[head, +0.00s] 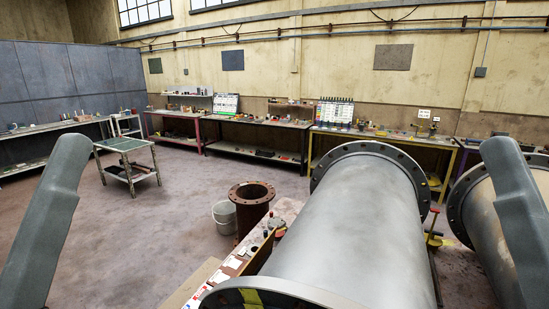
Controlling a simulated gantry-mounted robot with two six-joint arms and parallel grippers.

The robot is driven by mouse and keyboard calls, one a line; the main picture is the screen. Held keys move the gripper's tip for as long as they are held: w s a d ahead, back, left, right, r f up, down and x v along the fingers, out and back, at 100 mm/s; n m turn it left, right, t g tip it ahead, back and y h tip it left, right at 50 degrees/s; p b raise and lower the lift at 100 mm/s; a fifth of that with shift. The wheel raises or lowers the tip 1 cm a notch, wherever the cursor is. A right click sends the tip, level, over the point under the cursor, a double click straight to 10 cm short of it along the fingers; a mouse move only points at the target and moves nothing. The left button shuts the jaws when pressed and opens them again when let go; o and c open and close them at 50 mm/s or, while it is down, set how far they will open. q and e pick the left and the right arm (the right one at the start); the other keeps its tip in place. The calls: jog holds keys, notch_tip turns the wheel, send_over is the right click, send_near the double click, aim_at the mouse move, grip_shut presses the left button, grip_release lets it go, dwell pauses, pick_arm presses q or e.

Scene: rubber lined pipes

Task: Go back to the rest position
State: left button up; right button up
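Two grey arm links of mine stand up at the picture's sides in the head view, one at the left edge and one at the right edge. Neither gripper shows in this view, so I cannot see their fingers or whether they hold anything. A large grey flanged pipe (345,235) lies in front of me, running away from the camera. The right arm link partly covers a second, tan flanged pipe (480,205) at the right.
A rusty flanged pipe piece (251,205) stands upright on the floor beside a white bucket (224,216). A low table with small items (245,262) runs along the grey pipe's left. A small cart (127,165) stands farther back. Workbenches line the walls.

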notch_tip(320, 180, up, 25)
jog(key=p, duration=2.1)
